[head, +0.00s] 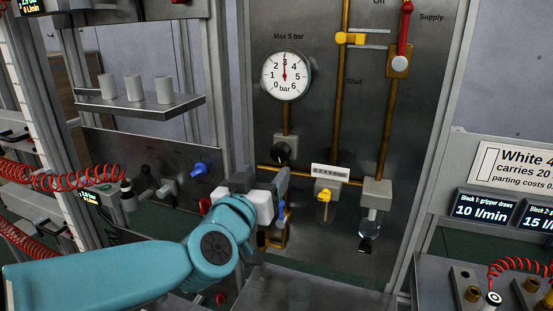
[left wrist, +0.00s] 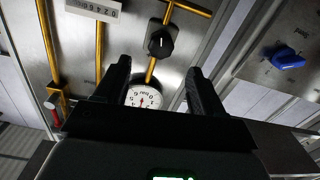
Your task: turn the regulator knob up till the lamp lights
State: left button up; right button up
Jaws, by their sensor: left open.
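The black regulator knob (head: 284,150) sits on the metal panel below the round gauge (head: 287,75), whose needle points straight up near 3. In the left wrist view the knob (left wrist: 161,40) has a white mark and lies beyond the fingertips, with the gauge face (left wrist: 145,97) partly hidden behind my gripper. My left gripper (head: 281,194) is open and empty, below the knob in the head view and apart from it. In the left wrist view its two fingers (left wrist: 158,66) are spread wide. I cannot make out which part is the lamp. My right gripper is not in view.
Brass pipes (head: 390,125) run up the panel, with a yellow-handled valve (head: 350,39) and a red lever (head: 405,25). A counter (head: 330,171) and glass bowls hang right of my gripper. A blue knob (head: 199,169) and a shelf with cups (head: 140,108) are left.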

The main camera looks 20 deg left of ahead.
aim_at(278, 156)
pick_arm(q)
jog(key=w, duration=0.3)
jog(key=w+p, duration=0.1)
jog(key=w, duration=0.2)
jog(key=shift+w+a, duration=0.2)
jog(key=shift+w, duration=0.2)
jog(key=shift+w+d, duration=0.1)
jog(key=shift+w, duration=0.25)
jog(key=shift+w+d+r, duration=0.1)
jog(key=shift+w+d, duration=0.05)
jog(key=shift+a, duration=0.2)
